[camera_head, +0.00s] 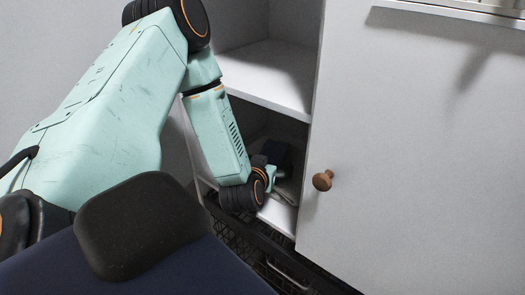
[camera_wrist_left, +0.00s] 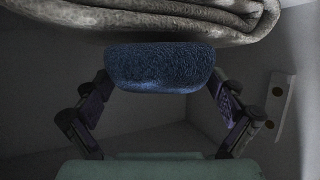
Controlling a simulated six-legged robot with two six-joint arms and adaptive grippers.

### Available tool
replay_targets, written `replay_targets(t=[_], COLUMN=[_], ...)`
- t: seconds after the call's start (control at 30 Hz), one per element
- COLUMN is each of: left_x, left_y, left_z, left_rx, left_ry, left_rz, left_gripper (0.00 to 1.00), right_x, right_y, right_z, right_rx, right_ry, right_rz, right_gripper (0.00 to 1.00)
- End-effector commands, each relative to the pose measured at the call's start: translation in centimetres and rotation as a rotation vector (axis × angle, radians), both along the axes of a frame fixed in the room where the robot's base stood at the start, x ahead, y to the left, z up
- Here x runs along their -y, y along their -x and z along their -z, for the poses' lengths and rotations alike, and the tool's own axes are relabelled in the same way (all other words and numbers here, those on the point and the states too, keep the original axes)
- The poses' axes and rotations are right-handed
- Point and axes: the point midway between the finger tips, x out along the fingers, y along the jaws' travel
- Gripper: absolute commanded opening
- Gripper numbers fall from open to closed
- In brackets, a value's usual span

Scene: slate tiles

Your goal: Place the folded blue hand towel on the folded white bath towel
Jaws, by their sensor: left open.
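The folded blue hand towel (camera_wrist_left: 160,67) lies between the two fingers of my left gripper (camera_wrist_left: 160,95) in the left wrist view. The fingers stand apart at its sides, close to its edges. The folded white bath towel (camera_wrist_left: 200,22), greyish in the shade, fills the top of that view and borders the blue towel. In the head view my left gripper (camera_head: 276,172) is inside the cabinet's lower compartment. The blue towel (camera_head: 278,153) shows there as a dark patch, partly hidden; a pale edge of the bath towel (camera_head: 287,194) shows below it. My right gripper is out of view.
A white door (camera_head: 420,150) with a wooden knob (camera_head: 323,180) stands to the right of the opening. A dark wire basket (camera_head: 275,258) is below the compartment.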

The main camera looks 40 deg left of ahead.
Motion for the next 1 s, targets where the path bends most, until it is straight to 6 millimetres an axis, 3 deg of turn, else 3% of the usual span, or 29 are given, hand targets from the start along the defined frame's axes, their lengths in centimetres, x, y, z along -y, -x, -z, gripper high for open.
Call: replay_targets(t=[0.3,0.5,0.9,1.0], left_x=[3.0,4.2,4.6,4.6], left_y=[5.3,7.5,8.2,8.2], left_z=[-2.7,-3.7,-4.0,-4.0], left_rx=[0.0,0.001,0.002,0.002], left_ry=[0.003,0.001,0.0,0.0], left_rz=[0.001,0.001,0.0,0.0], left_gripper=[0.96,0.96,0.96,1.0], right_x=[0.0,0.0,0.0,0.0], right_y=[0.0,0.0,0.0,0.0], right_z=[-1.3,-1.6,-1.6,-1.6], right_rx=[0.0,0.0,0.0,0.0], right_ry=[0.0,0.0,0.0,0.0], right_rz=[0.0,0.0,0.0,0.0], right_gripper=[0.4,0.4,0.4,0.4])
